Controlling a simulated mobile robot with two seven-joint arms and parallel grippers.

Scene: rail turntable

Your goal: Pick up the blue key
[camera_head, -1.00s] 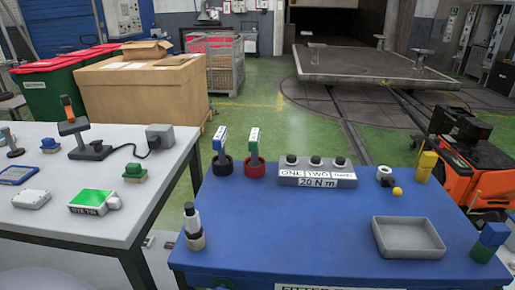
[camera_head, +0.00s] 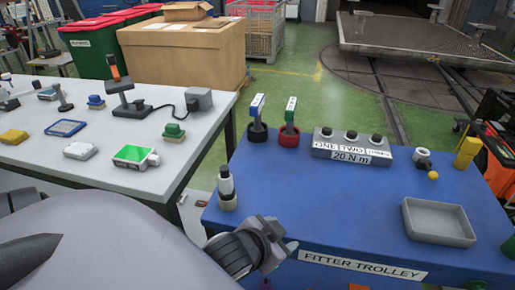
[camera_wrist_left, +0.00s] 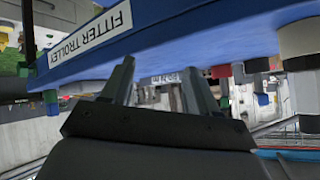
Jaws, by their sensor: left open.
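The blue key (camera_head: 257,112) is most likely the upright piece with a blue tag, standing in a dark round holder on the blue trolley top, at its back left. A similar green-tagged piece (camera_head: 290,115) stands in a red holder just right of it. My left gripper (camera_head: 279,250) is at the trolley's front left edge, well short of the blue key and apart from it. In the left wrist view its two fingers (camera_wrist_left: 158,88) are spread with nothing held between them. My right gripper is not in view.
On the trolley (camera_head: 320,210) a black-and-white cylinder piece (camera_head: 227,188) stands at the front left. A grey button box (camera_head: 350,146) is at the back, and an empty grey tray (camera_head: 438,222) at the right. The trolley's middle is clear. A white table (camera_head: 60,110) with several items is left.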

